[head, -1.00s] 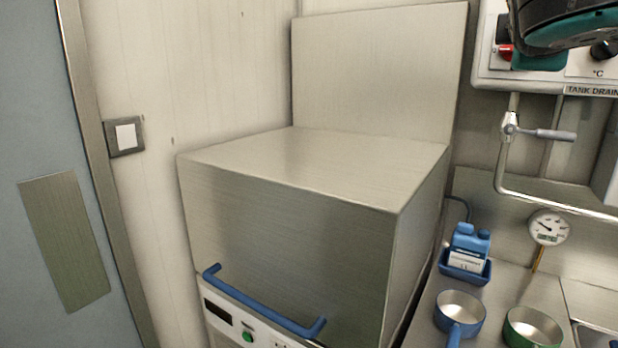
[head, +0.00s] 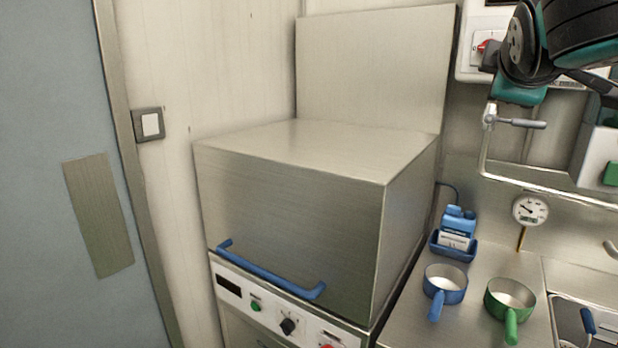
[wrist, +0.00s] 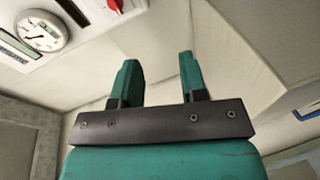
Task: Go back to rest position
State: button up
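My gripper (wrist: 161,85) shows in the wrist view with two teal fingers standing apart and nothing between them. It points towards a pale ceiling and wall area, clear of any object. In the head view part of my arm (head: 525,50) shows at the top right, black and teal, folded up in front of the wall panel. The gripper's fingers cannot be made out in the head view.
A steel hooded machine (head: 290,220) with a blue handle (head: 270,274) stands in the middle. A blue pan (head: 445,283) and a green pan (head: 510,297) sit on the counter, beside a blue bottle in a tray (head: 454,243). A grey door (head: 60,180) is at left.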

jog(key=s+a+f+m+g+y, duration=0.1)
jog(key=s+a+f+g+y, duration=0.2)
jog(key=f, duration=0.5)
jog(key=s+a+f+m+g+y, duration=0.1)
jog(key=s+a+f+g+y, duration=0.2)
jog(key=f, duration=0.5)
jog(key=s+a+f+m+g+y, duration=0.1)
jog(key=s+a+f+g+y, duration=0.1)
jog(key=s, duration=0.7)
jog(key=s+a+f+m+g+y, duration=0.1)
jog(key=s+a+f+g+y, duration=0.1)
jog(key=s+a+f+g, duration=0.3)
jog(key=s+f+g, duration=0.1)
jog(key=s+f, duration=0.1)
jog(key=s, duration=0.2)
jog(key=shift+s+a+f+y+b, duration=0.2)
jog(key=shift+a+f+y+b, duration=0.1)
jog(key=shift+f+y+b, duration=0.1)
